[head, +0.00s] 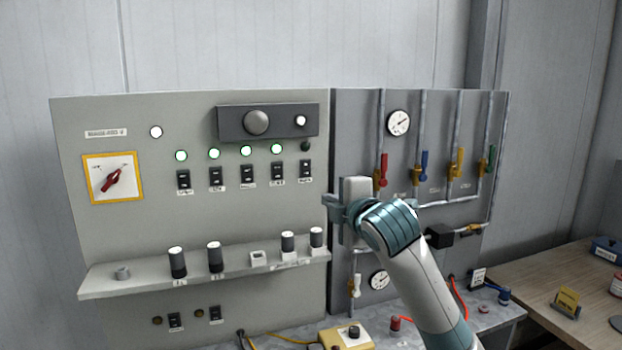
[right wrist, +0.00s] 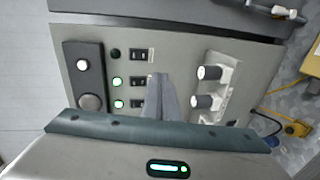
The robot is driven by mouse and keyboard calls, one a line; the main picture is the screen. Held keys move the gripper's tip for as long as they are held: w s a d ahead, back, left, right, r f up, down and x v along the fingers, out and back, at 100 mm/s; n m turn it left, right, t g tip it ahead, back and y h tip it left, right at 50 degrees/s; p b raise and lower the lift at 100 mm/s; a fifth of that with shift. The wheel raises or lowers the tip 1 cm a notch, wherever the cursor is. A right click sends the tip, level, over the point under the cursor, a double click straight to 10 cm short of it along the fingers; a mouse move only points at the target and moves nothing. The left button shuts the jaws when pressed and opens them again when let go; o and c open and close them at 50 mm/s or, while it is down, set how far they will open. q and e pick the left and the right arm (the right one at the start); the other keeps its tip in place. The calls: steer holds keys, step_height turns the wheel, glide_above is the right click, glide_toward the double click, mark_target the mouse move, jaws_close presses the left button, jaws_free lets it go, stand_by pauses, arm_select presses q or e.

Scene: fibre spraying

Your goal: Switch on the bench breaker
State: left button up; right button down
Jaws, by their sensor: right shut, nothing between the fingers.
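A row of black breaker switches sits on the grey panel, each with a lamp above it. The rightmost breaker (head: 305,169) has a dark lamp (head: 306,146); the lamps of the others glow green. The breaker labels are too small to read, so I cannot confirm which is the bench breaker. In the right wrist view the dark-lamp breaker (right wrist: 141,55) is the top one. My right gripper (head: 328,201) is shut and empty, right of and below that breaker in the head view. Its fingers (right wrist: 159,82) also show in the wrist view, partly covering the panel beside the switches.
A shelf (head: 215,272) with several black-and-white knobs juts out below the breakers. A rotary switch (head: 112,179) is at left, and a dark box (head: 267,123) with a round knob above. The right panel carries pipes, coloured valves and a gauge (head: 399,123). A wooden table (head: 540,290) stands right.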

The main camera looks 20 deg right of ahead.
steer(key=r, duration=0.3)
steer(key=shift+w+d+r+n, duration=0.15)
steer(key=shift+d+r+n, duration=0.05)
steer(key=shift+n, duration=0.1)
steer(key=shift+w, duration=0.1)
steer(key=p, duration=0.7)
glide_toward(307, 175)
steer(key=w, duration=0.4)
steer(key=shift+w+a+f, duration=0.15)
steer(key=shift+w+f, duration=0.05)
steer(key=shift+f, duration=0.05)
steer(key=shift+w+f+p, duration=0.3)
steer(key=shift+w+p, duration=0.1)
steer(key=shift+w, duration=0.55)
